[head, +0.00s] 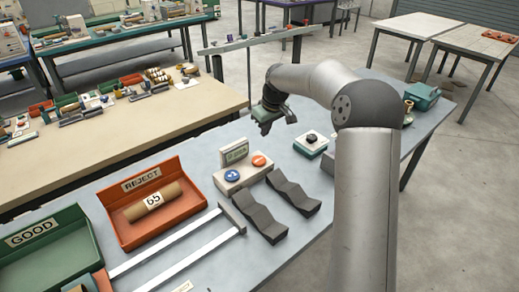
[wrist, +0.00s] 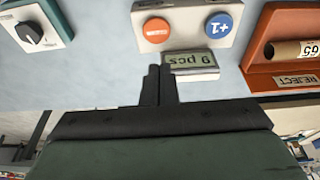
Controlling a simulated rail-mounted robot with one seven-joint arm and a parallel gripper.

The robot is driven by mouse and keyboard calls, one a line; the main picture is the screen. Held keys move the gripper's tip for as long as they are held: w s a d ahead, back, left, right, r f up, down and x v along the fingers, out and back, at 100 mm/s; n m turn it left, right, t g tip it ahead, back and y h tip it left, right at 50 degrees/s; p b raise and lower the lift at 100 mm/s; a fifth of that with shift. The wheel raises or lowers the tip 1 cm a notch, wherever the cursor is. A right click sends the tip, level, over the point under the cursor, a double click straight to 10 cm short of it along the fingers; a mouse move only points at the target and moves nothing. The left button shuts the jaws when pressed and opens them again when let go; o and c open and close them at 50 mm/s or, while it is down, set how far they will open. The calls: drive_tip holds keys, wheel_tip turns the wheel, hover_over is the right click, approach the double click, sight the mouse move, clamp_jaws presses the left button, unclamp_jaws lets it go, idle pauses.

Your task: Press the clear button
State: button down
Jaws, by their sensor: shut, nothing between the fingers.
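A pale counter box (head: 243,176) stands on the grey table, with a blue +1 button (head: 232,175) and an orange button (head: 259,160) on top. The wrist view shows the orange button (wrist: 157,30), its small label unclear, and the blue button (wrist: 219,26). The counter's display (wrist: 188,62) reads 9 pcs, upside down in that view. My gripper (head: 265,128) is shut and empty, above the table behind the counter. In the wrist view my gripper's fingertips (wrist: 160,70) show below the orange button, beside the display. They appear apart from the button.
An orange REJECT tray (head: 120,222) holding a cardboard roll (head: 145,204) and a green GOOD tray (head: 60,255) lie left. Dark wedge blocks (head: 293,192) sit in front of the counter. A teal box with a black knob (head: 310,145) stands right of it.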

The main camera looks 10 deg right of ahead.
drive_tip(key=shift+w+d+f, duration=0.1)
drive_tip(key=shift+w+d, duration=0.15)
drive_tip(key=shift+w, duration=0.3)
drive_tip(key=p, duration=0.4)
approach(259, 159)
drive_tip(key=x, duration=0.5)
drive_tip(key=shift+a+f, duration=0.15)
drive_tip(key=shift+w+f, duration=0.1)
drive_tip(key=shift+f, duration=0.45)
